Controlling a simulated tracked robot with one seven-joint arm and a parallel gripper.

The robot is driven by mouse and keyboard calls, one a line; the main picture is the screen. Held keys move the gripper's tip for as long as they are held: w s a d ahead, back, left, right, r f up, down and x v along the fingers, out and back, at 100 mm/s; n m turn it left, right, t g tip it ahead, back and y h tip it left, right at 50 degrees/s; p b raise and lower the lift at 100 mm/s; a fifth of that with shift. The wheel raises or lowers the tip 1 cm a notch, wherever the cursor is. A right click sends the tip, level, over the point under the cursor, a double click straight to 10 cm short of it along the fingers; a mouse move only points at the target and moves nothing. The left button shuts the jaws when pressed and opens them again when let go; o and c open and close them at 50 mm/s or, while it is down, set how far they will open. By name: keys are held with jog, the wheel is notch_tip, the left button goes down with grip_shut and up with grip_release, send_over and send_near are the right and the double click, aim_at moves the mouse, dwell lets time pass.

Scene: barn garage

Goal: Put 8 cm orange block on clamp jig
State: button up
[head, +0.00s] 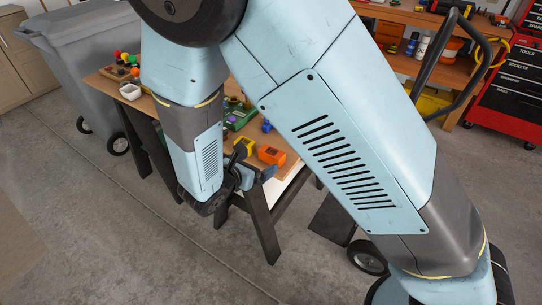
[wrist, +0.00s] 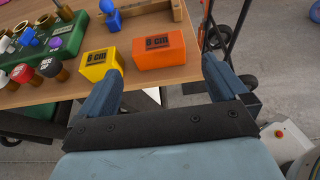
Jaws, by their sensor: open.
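The orange block (wrist: 159,50), with a black label, lies near the table's edge in the wrist view. In the head view the orange block (head: 271,155) shows beside my arm's end. My gripper (wrist: 163,66) is open and empty, its two fingers to the left and right of the orange block in the picture, on the near side of it. The left fingertip overlaps the yellow block (wrist: 101,64) in the picture; I cannot tell if they touch. My gripper (head: 250,180) is partly hidden in the head view. I cannot tell which thing is the clamp jig.
A green holder (wrist: 48,47) with several knobs stands left on the wooden table (wrist: 190,97). A blue peg (wrist: 111,16) and a wooden ledge (wrist: 146,12) are behind the blocks. A hand truck (wrist: 232,40) stands right of the table. A grey bin (head: 85,60) stands at left.

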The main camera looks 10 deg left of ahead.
aim_at(268, 156)
jog(key=x, duration=1)
jog(key=shift+a, duration=0.15)
